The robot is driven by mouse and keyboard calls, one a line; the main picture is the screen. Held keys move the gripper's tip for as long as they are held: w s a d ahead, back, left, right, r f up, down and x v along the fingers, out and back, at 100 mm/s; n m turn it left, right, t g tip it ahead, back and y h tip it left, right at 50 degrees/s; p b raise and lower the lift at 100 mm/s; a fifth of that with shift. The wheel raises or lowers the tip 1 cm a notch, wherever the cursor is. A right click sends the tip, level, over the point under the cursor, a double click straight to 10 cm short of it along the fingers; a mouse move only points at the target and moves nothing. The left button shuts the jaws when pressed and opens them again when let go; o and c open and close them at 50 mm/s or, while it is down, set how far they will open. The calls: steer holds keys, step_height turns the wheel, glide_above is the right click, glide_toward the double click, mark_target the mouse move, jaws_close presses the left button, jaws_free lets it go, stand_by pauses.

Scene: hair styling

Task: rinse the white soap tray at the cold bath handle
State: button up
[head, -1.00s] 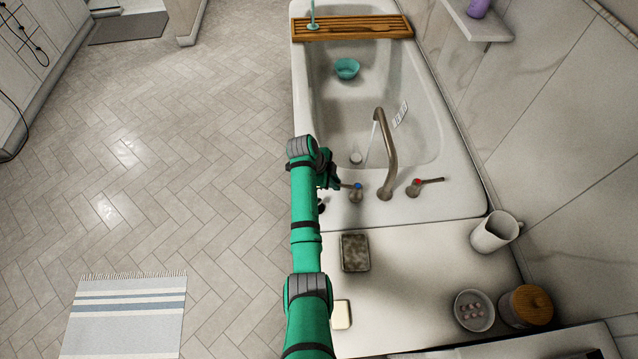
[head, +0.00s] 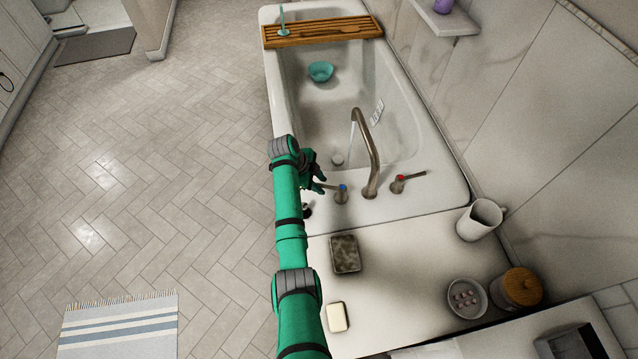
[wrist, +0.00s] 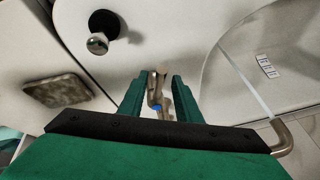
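The cold bath handle, a brass lever with a blue mark (head: 341,194), stands left of the spout. A thin stream of water runs from the curved brass spout (head: 372,160) into the tub. My gripper (head: 320,178) is at the handle's lever end. In the wrist view its two green fingers (wrist: 158,88) are apart, with the cold handle (wrist: 154,88) between them and gaps visible at both sides. A small white slotted piece, probably the soap tray (head: 377,112), rests against the tub's right inner wall. It also shows in the wrist view (wrist: 267,68).
The hot handle with a red mark (head: 401,182) is right of the spout. A teal bowl (head: 320,71) lies in the tub, below a wooden bath rack (head: 330,30). The near counter holds a dark mottled block (head: 345,253), soap (head: 337,317), a white jug (head: 480,220) and a wooden-lidded jar (head: 522,287).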

steer(key=shift+a, duration=0.1)
steer(key=v, duration=1)
steer(key=shift+r, duration=0.35)
